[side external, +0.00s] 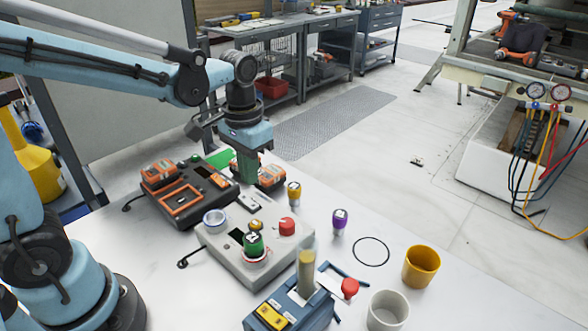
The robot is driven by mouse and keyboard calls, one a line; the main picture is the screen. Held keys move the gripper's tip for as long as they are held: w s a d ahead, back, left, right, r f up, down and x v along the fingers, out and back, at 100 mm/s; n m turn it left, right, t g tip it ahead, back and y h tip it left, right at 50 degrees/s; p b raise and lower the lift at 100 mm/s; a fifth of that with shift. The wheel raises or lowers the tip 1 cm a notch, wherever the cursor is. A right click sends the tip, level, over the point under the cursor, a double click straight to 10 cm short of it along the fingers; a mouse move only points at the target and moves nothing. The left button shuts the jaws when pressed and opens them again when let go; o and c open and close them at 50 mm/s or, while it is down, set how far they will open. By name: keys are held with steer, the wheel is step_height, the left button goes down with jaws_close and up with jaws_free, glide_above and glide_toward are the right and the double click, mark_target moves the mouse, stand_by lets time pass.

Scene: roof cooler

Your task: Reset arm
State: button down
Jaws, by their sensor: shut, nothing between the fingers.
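My blue arm reaches in from the left and bends down over the white table (350,305). My gripper (246,176) points down at the back of the table, beside the dark charger unit with orange-trimmed packs (180,200). Its fingers look shut with nothing visible held. They overlap the edge of an orange and black pack (270,176) in the picture; I cannot tell whether they touch it. A grey control box (225,250) with a red knob (287,226), a green knob (253,244) and a white ring (214,219) stands in front of the gripper.
A blue fixture (290,312) holds an upright clear tube (306,270), with a red ball-like knob (349,288) beside it. A yellow cup (420,267), a grey cup (386,312), a purple-topped piece (339,221), a yellow piece (294,193) and a black ring (371,238) stand right.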

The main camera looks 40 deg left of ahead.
steer(key=shift+r, duration=0.65)
steer(key=shift+s+a+r+t, duration=0.1)
steer(key=shift+s+r+t, duration=0.1)
steer(key=shift+s+t, duration=0.8)
steer(key=shift+s+a+r+t, duration=0.2)
steer(key=shift+s+t, duration=0.45)
steer(key=shift+t, duration=0.7)
steer(key=shift+s+a+r+t, duration=0.1)
steer(key=shift+s+r+t, duration=0.1)
steer(key=shift+s+t, duration=0.8)
steer(key=shift+w, duration=0.15)
